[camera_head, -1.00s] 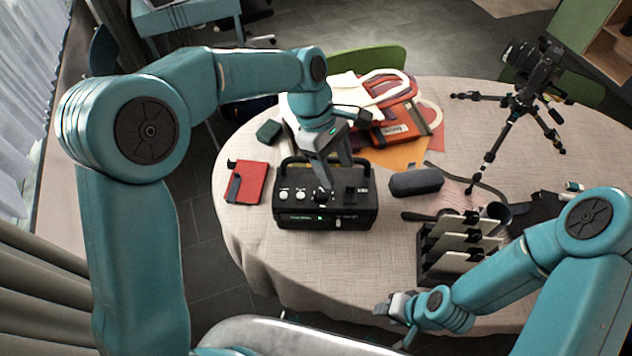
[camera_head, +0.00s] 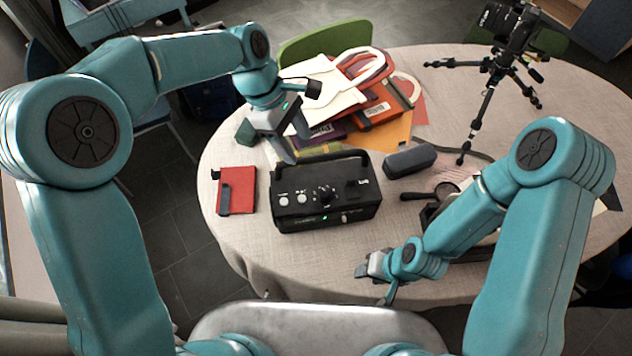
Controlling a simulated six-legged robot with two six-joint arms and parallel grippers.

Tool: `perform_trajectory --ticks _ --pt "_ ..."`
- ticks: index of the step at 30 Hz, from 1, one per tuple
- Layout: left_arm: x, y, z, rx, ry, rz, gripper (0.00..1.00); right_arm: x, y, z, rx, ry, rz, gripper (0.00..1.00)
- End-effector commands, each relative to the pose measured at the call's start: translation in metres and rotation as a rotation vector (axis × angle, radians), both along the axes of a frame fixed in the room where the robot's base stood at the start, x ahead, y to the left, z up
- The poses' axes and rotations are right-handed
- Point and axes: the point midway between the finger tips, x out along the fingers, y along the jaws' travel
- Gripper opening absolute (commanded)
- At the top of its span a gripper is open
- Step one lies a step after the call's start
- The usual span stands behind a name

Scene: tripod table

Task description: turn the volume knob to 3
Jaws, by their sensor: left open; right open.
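The black device (camera_head: 290,217) stands on the round table, with its carry handle at the back. Its dark volume knob (camera_head: 324,195) is on the top panel, right of two pale round buttons; its markings are too small to read. My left gripper (camera_head: 295,143) is open and empty, above and behind the device's left part, apart from the knob. My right gripper (camera_head: 372,272) is open and empty near the table's front edge, in front of the device and right of the knob.
A red notebook (camera_head: 237,190) lies left of the device. A dark case (camera_head: 410,160) is on its right. Bags and folders (camera_head: 378,108) are piled behind. A tripod with a camera (camera_head: 500,55) stands at the back right. My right forearm covers part of a dark rack (camera_head: 430,212).

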Motion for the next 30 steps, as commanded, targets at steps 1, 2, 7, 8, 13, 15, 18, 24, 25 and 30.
perform_trajectory --ticks 1,2,7,8,13,15,18,24,25,30 --pt "-0.002 -0.002 -0.003 0.0 0.004 -0.002 0.59 0.0 0.0 0.001 0.0 0.0 0.0 0.43" --pt "-0.003 -0.004 -0.006 0.0 0.004 -0.002 0.59 0.0 0.0 0.002 0.0 0.0 0.0 0.43" --pt "-0.009 -0.017 -0.036 0.002 0.007 -0.003 0.59 0.0 0.0 0.008 0.0 0.0 0.0 0.43" --pt "-0.011 -0.02 -0.042 0.002 0.007 -0.003 0.59 0.0 0.0 0.009 0.0 0.0 0.0 0.43" --pt "-0.017 -0.034 -0.08 0.002 0.007 -0.003 0.59 0.0 0.0 0.018 0.0 0.0 0.0 0.43" --pt "-0.02 -0.039 -0.095 0.002 0.007 -0.003 0.59 0.0 0.0 0.021 0.0 0.0 0.0 0.43" --pt "-0.022 -0.046 -0.115 0.002 0.007 -0.002 0.59 0.0 0.0 0.025 0.0 0.0 0.0 0.43" --pt "-0.024 -0.054 -0.141 0.0 0.003 0.0 0.59 0.0 0.0 0.03 0.0 0.0 0.0 0.43" --pt "-0.025 -0.055 -0.143 0.0 0.003 0.0 0.59 0.0 0.0 0.031 0.0 0.0 0.0 0.43" --pt "-0.024 -0.056 -0.149 0.0 0.0 0.001 0.59 0.0 0.0 0.031 0.0 0.0 0.0 0.43"
